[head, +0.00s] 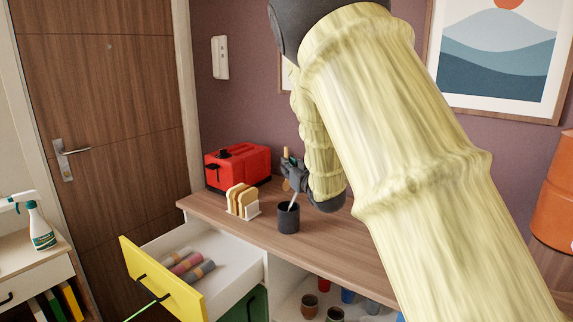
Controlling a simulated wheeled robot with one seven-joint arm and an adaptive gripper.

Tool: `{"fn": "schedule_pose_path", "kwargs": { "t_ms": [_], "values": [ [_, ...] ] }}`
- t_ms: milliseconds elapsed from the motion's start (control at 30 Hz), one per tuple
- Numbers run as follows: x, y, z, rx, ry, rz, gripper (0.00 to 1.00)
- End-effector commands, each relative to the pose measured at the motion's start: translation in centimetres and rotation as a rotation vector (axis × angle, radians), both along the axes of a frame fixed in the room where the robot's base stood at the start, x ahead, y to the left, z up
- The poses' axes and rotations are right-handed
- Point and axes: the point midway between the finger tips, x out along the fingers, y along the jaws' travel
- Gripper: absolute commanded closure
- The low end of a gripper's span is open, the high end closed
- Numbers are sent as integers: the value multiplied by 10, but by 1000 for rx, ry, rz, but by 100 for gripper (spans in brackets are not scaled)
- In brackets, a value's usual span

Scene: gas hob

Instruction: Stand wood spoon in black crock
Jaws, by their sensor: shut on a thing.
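The black crock (288,219) stands upright on the wooden counter, near its front edge. My gripper (291,172) is just above and behind the crock, small in view and partly hidden by my own wrist. It is shut on the wood spoon (287,153), whose tan end shows above the fingers. A thin pale stick (294,201) leans at the crock's mouth with its top near the gripper. I cannot tell whether it is part of the spoon or another utensil. The crock's inside is hidden.
A red toaster (238,167) and a white rack (252,210) with toast slices (238,197) stand left of the crock. An open yellow-fronted drawer (160,279) holds rolled items. Cups (309,306) stand on a shelf below. My arm covers the counter's right side.

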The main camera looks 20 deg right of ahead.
Motion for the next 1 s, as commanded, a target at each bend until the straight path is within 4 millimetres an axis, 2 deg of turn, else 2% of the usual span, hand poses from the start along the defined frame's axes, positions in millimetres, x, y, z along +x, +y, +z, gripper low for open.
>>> {"fn": "schedule_pose_path", "kwargs": {
  "t_ms": [167,1000],
  "values": [
    [-4,-4,2,2,-13,-3,100],
    [-1,-4,-48,1,-7,-3,100]
  ]
}}
